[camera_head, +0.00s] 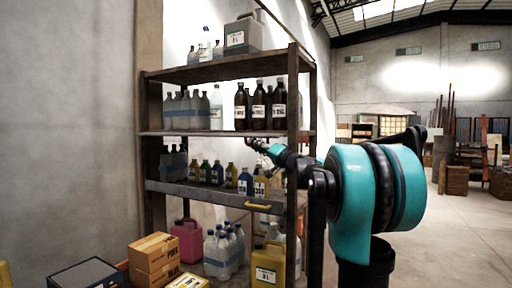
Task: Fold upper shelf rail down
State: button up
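A dark metal shelf rack (292,150) stands left of centre with several shelves of bottles. A grey front rail (215,195) with a yellow handle (260,206) runs along the front of a middle shelf. The shelf above has a thin front edge (190,133); I cannot tell whether a rail is folded there. A thin dark bar slants above the top shelf at the right. My gripper (256,145) is small in the picture, near the rack's right front post, between these two levels. Its fingers are too small to tell open from shut, and I see nothing held.
Dark brown bottles (259,106) and small yellow and blue bottles (217,174) stand near my gripper. Cardboard boxes (153,259), a pink jug (187,240) and a yellow jug (267,266) are low in front. Open floor (455,230) lies at the right.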

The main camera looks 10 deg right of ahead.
grip_shut()
jog(key=shift+s+a+r+m+h, duration=0.2)
jog(key=shift+m+h, duration=0.15)
jog(key=shift+m, duration=0.4)
jog(key=shift+s+a+r+m+h, duration=0.1)
jog(key=shift+s+r+m+h, duration=0.2)
jog(key=shift+m, duration=0.45)
jog(key=shift+w+f, duration=0.1)
jog(key=shift+w, duration=0.05)
jog(key=shift+o, duration=0.3)
grip_release()
jog(key=v, duration=1.2)
